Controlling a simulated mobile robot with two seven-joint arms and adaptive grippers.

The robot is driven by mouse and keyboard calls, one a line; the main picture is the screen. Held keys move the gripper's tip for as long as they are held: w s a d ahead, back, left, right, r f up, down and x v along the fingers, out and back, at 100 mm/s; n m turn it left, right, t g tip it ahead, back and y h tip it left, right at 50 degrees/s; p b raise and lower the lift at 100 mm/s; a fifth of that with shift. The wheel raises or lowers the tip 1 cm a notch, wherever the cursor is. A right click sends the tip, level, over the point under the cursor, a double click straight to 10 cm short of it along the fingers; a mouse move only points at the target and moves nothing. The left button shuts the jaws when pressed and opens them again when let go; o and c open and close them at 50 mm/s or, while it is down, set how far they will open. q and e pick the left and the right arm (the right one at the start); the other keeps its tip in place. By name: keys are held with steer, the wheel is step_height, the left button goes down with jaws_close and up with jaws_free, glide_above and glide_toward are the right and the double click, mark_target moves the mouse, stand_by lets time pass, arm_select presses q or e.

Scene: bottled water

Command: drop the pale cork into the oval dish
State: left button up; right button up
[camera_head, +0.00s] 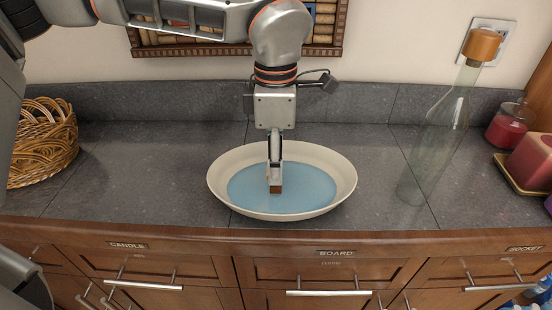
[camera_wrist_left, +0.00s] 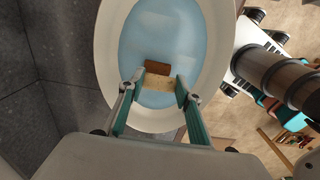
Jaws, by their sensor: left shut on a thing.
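The oval dish (camera_head: 222,196) is cream-coloured, with a blue surface inside like water; it also shows in the wrist view (camera_wrist_left: 108,60). My left gripper (camera_head: 275,184) points down over the middle of the dish. In the wrist view its fingers (camera_wrist_left: 160,84) are shut on the pale cork (camera_wrist_left: 159,81), whose tan face shows between the tips. A darker brown patch shows just beyond it; I cannot tell whether it is part of the cork or a reflection. In the head view a small brown end of the cork (camera_head: 276,188) shows below the fingertips, low over the blue surface.
A clear bottle with a cork stopper (camera_head: 480,45) leans or stands at right on the dark counter (camera_head: 110,160). A wicker basket (camera_head: 45,145) is at far left, red candles (camera_head: 530,160) at far right.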

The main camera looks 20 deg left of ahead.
arm_select(q)
steer(key=o, duration=0.7)
steer(key=shift+o, duration=0.2)
step_height(320, 180, up, 12)
stand_by(0.3)
